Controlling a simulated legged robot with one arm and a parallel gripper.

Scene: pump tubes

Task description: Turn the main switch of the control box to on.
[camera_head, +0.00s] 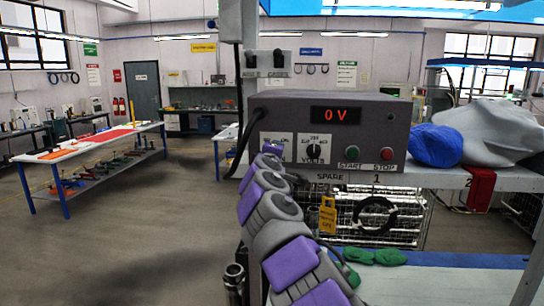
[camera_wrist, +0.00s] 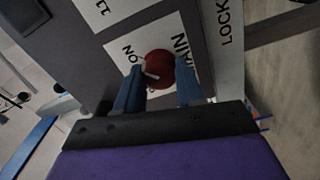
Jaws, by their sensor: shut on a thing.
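The grey control box (camera_head: 375,130) stands on a bench in the head view, with a red "0 V" display (camera_head: 336,115). The main switch is a round red knob (camera_wrist: 160,64) on a white label plate (camera_wrist: 190,35) reading "MAIN" and "ON" in the wrist view. My gripper (camera_wrist: 160,80) has its two blue fingers on either side of the knob, shut on it. A pale pointer mark shows at the knob's lower left; its exact setting is unclear. In the head view my arm hides the knob, and my gripper is seen from behind.
A black selector dial (camera_head: 313,151), a green START button (camera_head: 351,154) and a red STOP button (camera_head: 386,154) are right of the switch. A wire basket (camera_head: 345,215) is below.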

